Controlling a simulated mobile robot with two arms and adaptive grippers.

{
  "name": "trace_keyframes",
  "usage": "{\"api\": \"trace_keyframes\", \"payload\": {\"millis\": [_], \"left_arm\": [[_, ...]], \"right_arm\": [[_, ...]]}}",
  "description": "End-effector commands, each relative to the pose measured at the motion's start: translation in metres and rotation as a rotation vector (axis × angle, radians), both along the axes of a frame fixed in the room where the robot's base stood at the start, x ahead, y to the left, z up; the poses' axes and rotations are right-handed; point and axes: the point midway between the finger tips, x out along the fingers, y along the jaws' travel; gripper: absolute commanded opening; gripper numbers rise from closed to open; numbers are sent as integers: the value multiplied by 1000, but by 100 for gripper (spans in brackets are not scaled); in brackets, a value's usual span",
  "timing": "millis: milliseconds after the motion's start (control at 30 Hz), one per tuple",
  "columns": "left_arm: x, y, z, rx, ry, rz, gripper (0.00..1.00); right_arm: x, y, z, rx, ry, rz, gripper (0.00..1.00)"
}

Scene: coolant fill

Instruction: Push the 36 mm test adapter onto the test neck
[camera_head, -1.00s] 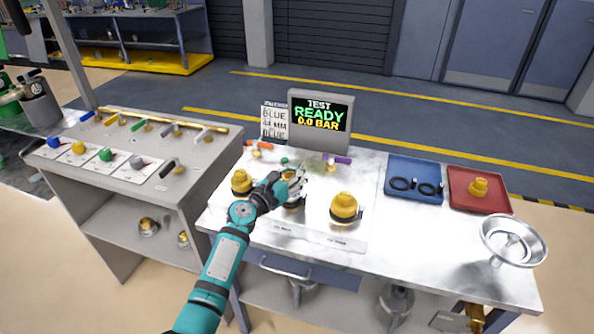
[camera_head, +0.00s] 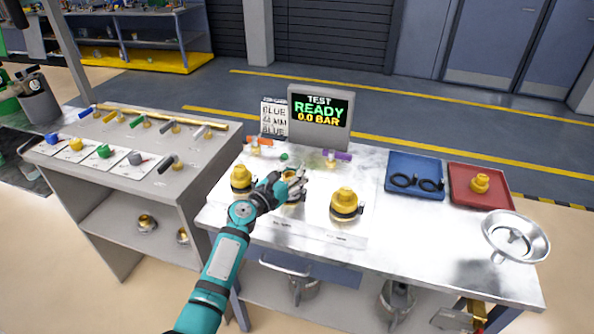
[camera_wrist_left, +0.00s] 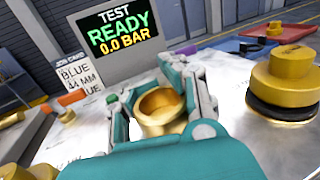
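A hollow brass piece (camera_wrist_left: 162,106) with a round open top stands between the fingers of my left gripper (camera_head: 291,184). In the left wrist view the fingers lie close along both its sides; whether both press on it is unclear. In the head view the gripper mostly hides this piece, at the middle of a row on the bench. A stepped brass adapter (camera_head: 241,178) stands to its left and another (camera_head: 345,204), with a black ring at its base, to its right. Their size labels are too small to read. I cannot tell which piece is the test neck. My right gripper is out of view.
Behind the row a screen (camera_head: 320,112) reads TEST READY 0.0 BAR, beside a job card (camera_head: 273,119). Orange (camera_head: 259,142) and purple (camera_head: 337,156) handles sit before it. To the right are a blue tray (camera_head: 415,165), a red tray (camera_head: 463,197) and a metal funnel (camera_head: 516,228).

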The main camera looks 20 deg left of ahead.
Motion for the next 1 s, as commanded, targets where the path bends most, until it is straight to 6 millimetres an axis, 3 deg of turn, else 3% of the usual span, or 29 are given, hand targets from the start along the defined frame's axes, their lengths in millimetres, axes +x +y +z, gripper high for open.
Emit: {"api": "trace_keyframes", "payload": {"millis": [33,367,733,1000], "left_arm": [[-1,0,-3,0,4,-1,12],[-1,-1,-3,1,5,-3,54],[-7,2,-3,1,4,-1,54],[-55,19,-2,3,4,-1,54]], "right_arm": [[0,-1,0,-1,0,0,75],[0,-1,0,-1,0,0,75],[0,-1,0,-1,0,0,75],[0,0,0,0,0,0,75]]}}
